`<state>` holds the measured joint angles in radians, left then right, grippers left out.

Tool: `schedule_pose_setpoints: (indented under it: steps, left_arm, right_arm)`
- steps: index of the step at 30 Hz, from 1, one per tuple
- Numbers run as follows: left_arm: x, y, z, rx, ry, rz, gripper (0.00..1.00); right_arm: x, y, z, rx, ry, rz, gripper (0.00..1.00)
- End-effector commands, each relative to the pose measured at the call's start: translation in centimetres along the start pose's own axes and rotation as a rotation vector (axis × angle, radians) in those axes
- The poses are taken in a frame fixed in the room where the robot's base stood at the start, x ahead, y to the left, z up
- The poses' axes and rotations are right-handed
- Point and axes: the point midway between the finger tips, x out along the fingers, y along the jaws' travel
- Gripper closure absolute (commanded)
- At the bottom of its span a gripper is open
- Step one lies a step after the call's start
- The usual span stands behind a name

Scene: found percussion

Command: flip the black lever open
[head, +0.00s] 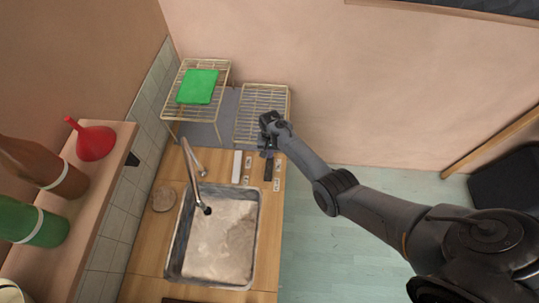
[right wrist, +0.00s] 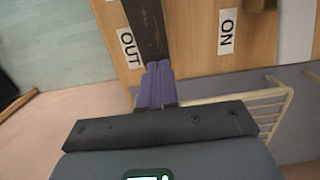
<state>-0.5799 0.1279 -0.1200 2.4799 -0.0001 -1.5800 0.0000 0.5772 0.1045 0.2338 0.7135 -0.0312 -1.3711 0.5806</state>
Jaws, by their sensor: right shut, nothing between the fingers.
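The black lever (head: 268,169) lies as a dark strip on the wooden counter right of the sink's far end, between small white labels. My left gripper is not in view.
A metal sink (head: 173,265) with a tall faucet (head: 185,165) fills the counter's middle. Wire racks (head: 262,90) stand beyond, one bearing a green cloth (head: 198,86). A shelf (head: 110,185) at left holds a red funnel (head: 95,143) and bottles.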

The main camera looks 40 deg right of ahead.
Motion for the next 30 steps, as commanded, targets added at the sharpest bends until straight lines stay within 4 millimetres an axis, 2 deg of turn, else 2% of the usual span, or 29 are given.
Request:
schedule_pose_setpoints:
  steps: [12,17,20,26,30]
  left_arm:
    - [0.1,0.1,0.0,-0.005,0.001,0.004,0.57]
    - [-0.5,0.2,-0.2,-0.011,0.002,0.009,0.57]
    - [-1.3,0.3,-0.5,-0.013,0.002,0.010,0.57]
    - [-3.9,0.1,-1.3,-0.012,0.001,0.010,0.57]
    - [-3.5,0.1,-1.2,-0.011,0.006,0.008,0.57]
  right_arm:
    - [0.5,0.3,0.2,0.002,-0.005,0.005,1.00]
    - [-0.1,0.3,0.2,0.002,-0.005,0.005,1.00]
    - [-1.2,0.3,0.0,0.003,-0.004,0.004,1.00]
    - [-4.7,0.1,-0.6,0.003,0.001,0.000,1.00]
    - [-6.9,0.1,-1.3,0.003,0.004,-0.002,1.00]
